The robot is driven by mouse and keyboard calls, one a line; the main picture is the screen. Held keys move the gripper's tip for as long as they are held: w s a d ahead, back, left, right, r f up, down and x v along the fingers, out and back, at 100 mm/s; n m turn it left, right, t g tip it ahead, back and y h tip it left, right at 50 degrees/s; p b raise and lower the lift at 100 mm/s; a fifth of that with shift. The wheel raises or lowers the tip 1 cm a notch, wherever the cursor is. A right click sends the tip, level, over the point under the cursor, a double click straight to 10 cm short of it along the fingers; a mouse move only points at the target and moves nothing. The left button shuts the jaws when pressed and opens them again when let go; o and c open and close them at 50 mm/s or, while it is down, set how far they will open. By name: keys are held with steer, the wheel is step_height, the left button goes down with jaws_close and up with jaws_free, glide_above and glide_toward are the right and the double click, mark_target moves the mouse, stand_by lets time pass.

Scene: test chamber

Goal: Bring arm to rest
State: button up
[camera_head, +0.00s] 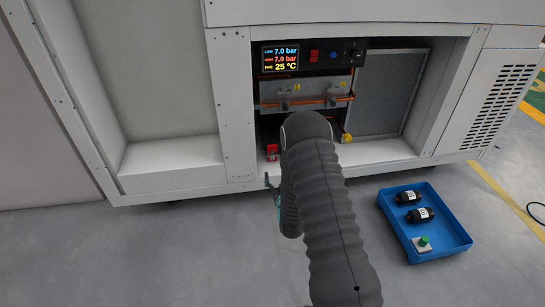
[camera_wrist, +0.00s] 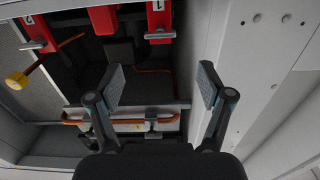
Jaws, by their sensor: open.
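My arm (camera_head: 325,210), in a dark grey ribbed sleeve, rises from the bottom of the head view and bends in front of the open bay of the white cabinet (camera_head: 238,105). My gripper shows only in small part in the head view, left of the arm and just below the cabinet's lower edge; the arm hides the rest. In the wrist view my gripper (camera_wrist: 162,84) is open, its two fingers wide apart with nothing between them. Beyond the fingers are the bay's dark interior, red parts (camera_wrist: 160,20), and an orange pipe (camera_wrist: 125,119).
The bay holds a display (camera_head: 281,57) reading 7.0 bar and 25 °C, and a yellow knob (camera_head: 347,138). A blue tray (camera_head: 451,247) with two black cylinders (camera_head: 420,215) and a green-buttoned block (camera_head: 423,243) lies on the floor at right. Floor at lower left is clear.

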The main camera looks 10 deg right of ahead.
step_height(320, 180, up, 14)
steer(key=w+g+p, duration=0.2)
steer(key=g, duration=0.1)
steer(key=s+r+g+p, duration=0.1)
steer(key=s+r, duration=0.3)
steer(key=r, duration=0.3)
steer(key=s+r+g+p, duration=0.1)
steer(key=s+r+g, duration=0.1)
steer(key=s+r, duration=0.35)
steer(key=s+r+g+p, duration=0.1)
steer(key=s+r, duration=0.4)
steer(key=s, duration=0.6)
steer(key=s+r+g+p, duration=0.2)
steer(key=s+r, duration=0.3)
steer(key=s, duration=0.6)
steer(key=s+r+g+p, duration=0.1)
steer(key=s+r+g, duration=0.2)
steer(key=s, duration=0.8)
steer(key=shift+v, duration=1.1)
steer(key=shift+w+r, duration=0.1)
steer(key=shift+w, duration=0.05)
